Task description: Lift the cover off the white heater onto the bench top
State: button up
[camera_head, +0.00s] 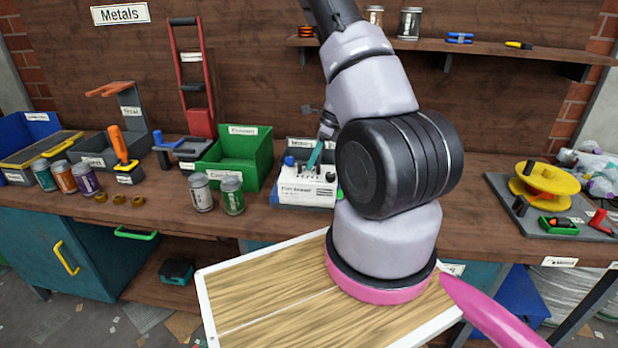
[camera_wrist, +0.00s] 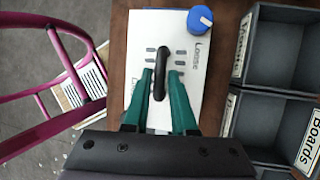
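The white heater (camera_head: 308,190) stands on the bench near its front edge, partly hidden by my arm. In the wrist view its white cover (camera_wrist: 190,85) fills the middle, with short dark slots, a label reading "Loose" and a black upright handle (camera_wrist: 159,62). A blue knob (camera_wrist: 201,19) sits at the cover's far right corner. My gripper (camera_wrist: 161,76) has its green fingers on either side of the handle, with a narrow gap showing. In the head view my gripper (camera_head: 316,154) is low over the heater, mostly hidden behind my arm.
A green bin (camera_head: 236,162) stands left of the heater, with two cans in front. Grey compartments (camera_wrist: 280,45) lie close on the right in the wrist view. A yellow reel (camera_head: 545,180) is on the right of the bench top (camera_head: 460,225).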

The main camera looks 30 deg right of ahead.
jog(key=shift+x, duration=0.8)
grip_shut()
